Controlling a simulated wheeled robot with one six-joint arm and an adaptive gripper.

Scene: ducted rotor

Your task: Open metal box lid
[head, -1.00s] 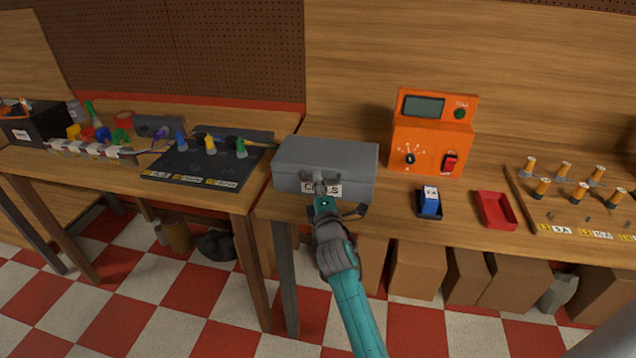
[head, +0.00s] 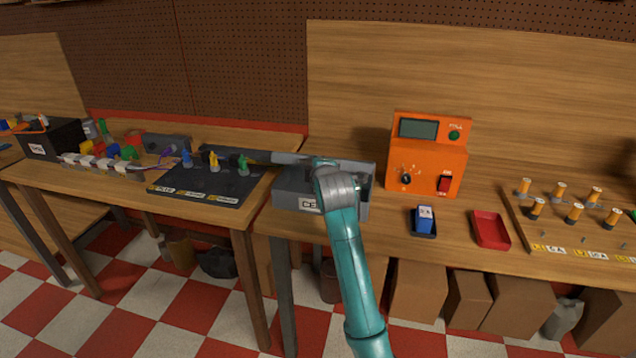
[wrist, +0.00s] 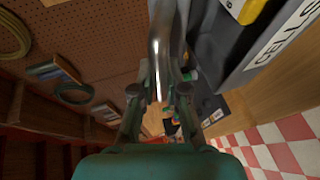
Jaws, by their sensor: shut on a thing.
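The grey metal box (head: 288,200) stands on the bench, with part of its label showing. In the wrist view my gripper (wrist: 159,94) is shut on the lid's shiny curved handle (wrist: 162,40). The box body (wrist: 228,55) with its CELLS label is at the upper right there, and something yellow (wrist: 248,10) shows inside it. Most of the box's interior is hidden.
An orange meter (head: 427,153) stands right of the box. A blue item (head: 425,219) in a dark holder and a red tray (head: 491,230) lie in front of it. A dark board (head: 205,187) with coloured pieces is to the left.

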